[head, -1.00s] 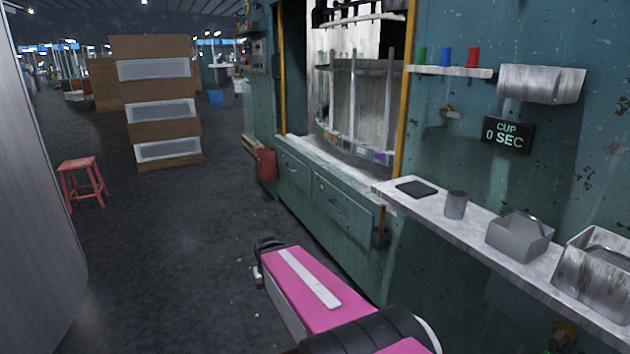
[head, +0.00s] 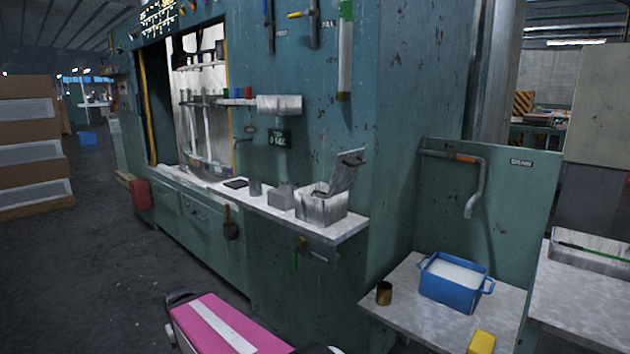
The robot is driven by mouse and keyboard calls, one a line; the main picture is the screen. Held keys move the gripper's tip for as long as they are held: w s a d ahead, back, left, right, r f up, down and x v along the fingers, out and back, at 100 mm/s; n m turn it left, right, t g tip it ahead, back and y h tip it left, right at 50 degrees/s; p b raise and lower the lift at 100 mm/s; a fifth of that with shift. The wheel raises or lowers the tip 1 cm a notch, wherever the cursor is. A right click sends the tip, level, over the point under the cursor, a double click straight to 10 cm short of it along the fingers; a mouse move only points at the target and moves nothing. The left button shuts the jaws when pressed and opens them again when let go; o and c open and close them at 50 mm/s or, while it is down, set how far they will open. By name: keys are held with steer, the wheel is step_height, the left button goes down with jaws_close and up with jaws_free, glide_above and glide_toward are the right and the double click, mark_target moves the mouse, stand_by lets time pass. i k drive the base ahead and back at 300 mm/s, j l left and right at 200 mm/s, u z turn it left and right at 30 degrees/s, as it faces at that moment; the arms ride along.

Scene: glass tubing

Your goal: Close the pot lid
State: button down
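A square metal pot (head: 321,208) stands at the near right end of the wall shelf. Its lid (head: 346,172) is hinged at the back and stands open, tilted up at a steep angle. The pot's inside shows only as a narrow dark opening. A blue two-handled container (head: 451,282) with white contents and no visible lid sits on the lower counter at the right. Only the pink and black part of my arm shows at the bottom of the head view, well apart from the pot. My gripper fingers are not visible.
The shelf (head: 349,229) also holds a grey open box (head: 281,197), a grey cup (head: 255,187) and a dark pad (head: 236,184). A brass cup (head: 384,293) and a yellow block (head: 481,342) are by the blue container. A pipe (head: 474,190) overhangs that counter. Floor is clear at left.

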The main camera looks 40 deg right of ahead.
mark_target(348, 164)
steer(key=k+z, duration=0.2)
steer(key=z, duration=1.4)
steer(key=k+l+z, duration=0.15)
